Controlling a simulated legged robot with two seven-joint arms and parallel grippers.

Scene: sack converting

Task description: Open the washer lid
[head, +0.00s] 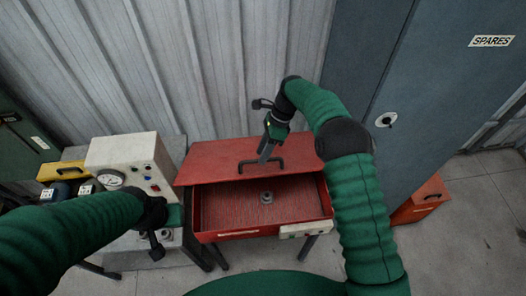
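The red washer (200,237) stands at the centre of the head view. Its lid (215,160) is partly raised, and the red ribbed inside with a small round grey fitting (266,197) shows below the lid's front edge. A dark handle (262,164) is on the lid near that edge. My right gripper (266,152) points down over the lid, its tip close to the handle; I cannot tell whether they touch or how its fingers stand. My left gripper (156,245) is at the lower left, away from the lid, its fingers too unclear to read.
A pale control box (125,155) with a gauge and buttons stands on a bench left of the washer. A tall blue-grey cabinet (430,90) marked SPARES stands on the right, with a red box (425,200) near its base. A corrugated wall closes the back. Floor is clear at lower right.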

